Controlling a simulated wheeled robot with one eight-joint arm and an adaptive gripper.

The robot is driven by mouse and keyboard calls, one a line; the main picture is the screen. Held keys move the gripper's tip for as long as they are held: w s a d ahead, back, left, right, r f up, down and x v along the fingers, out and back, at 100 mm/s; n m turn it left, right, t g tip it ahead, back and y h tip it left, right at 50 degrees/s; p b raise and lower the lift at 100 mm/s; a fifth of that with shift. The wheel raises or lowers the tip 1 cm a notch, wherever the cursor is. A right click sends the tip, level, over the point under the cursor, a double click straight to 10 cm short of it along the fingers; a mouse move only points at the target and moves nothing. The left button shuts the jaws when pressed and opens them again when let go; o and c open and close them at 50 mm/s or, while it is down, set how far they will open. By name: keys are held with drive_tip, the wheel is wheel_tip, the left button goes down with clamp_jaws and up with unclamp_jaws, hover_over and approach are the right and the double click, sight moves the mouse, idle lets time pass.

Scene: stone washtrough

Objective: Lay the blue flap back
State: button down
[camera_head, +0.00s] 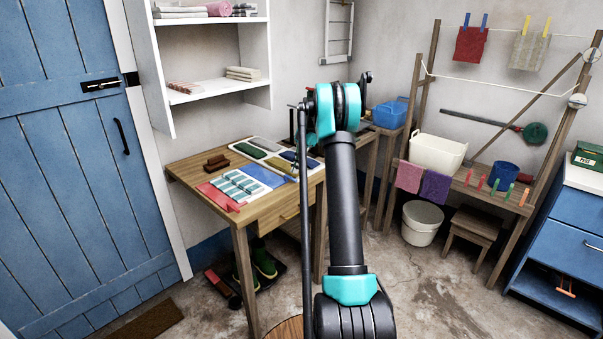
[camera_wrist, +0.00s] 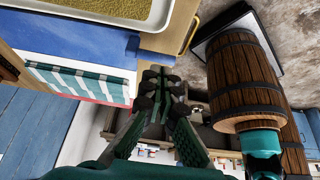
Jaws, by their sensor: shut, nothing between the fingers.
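The blue flap (camera_head: 263,175) lies flat on the wooden table, between a teal-and-white striped cloth (camera_head: 237,185) and a pale tray with a yellowish pad (camera_head: 282,165). A red piece (camera_head: 213,194) shows on the striped cloth's other side. In the wrist view the blue flap (camera_wrist: 85,42) spreads across the upper left, beside the striped cloth (camera_wrist: 85,84). My gripper (camera_wrist: 160,78) is shut and empty, its tips seen near the table's edge, close to the striped cloth's end. I cannot tell its height. In the head view my arm hides part of the table's right side.
A brown block (camera_head: 215,163) and several pale trays lie on the table (camera_head: 187,170). A white shelf (camera_head: 215,90) hangs above its back. A wooden rack with a white basin (camera_head: 437,152) stands right. A barrel (camera_wrist: 240,75) fills the wrist view's right. Open floor lies in front.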

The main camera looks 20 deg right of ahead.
drive_tip(key=w+d, duration=0.1)
drive_tip(key=d, duration=0.1)
drive_tip(key=w+d, duration=0.2)
drive_tip(key=d, duration=0.1)
drive_tip(key=w+d, duration=0.2)
drive_tip(key=d, duration=0.1)
drive_tip(key=shift+d+f, duration=0.1)
drive_tip(key=shift+f, duration=0.3)
drive_tip(key=s+a+r+m+t+h, duration=0.1)
drive_tip(key=s+a+r+m+t, duration=0.15)
drive_tip(key=s+a+m, duration=0.55)
drive_tip(key=s+a+r+m+t+h, duration=0.1)
drive_tip(key=s+a+r+m+h, duration=0.2)
drive_tip(key=s, duration=0.8)
drive_tip(key=s+a+f+m+t, duration=0.1)
drive_tip(key=s+a+f+m, duration=0.1)
drive_tip(key=s, duration=0.7)
drive_tip(key=s+a+f+m+t, duration=0.1)
drive_tip(key=s+f+m, duration=0.4)
drive_tip(key=s, duration=0.5)
drive_tip(key=s+a+f+m+t, duration=0.1)
drive_tip(key=s+a+f+m, duration=0.2)
drive_tip(key=s+m, duration=0.3)
drive_tip(key=s, duration=0.4)
drive_tip(key=shift+s+f+h, duration=0.2)
drive_tip(key=shift+h, duration=0.2)
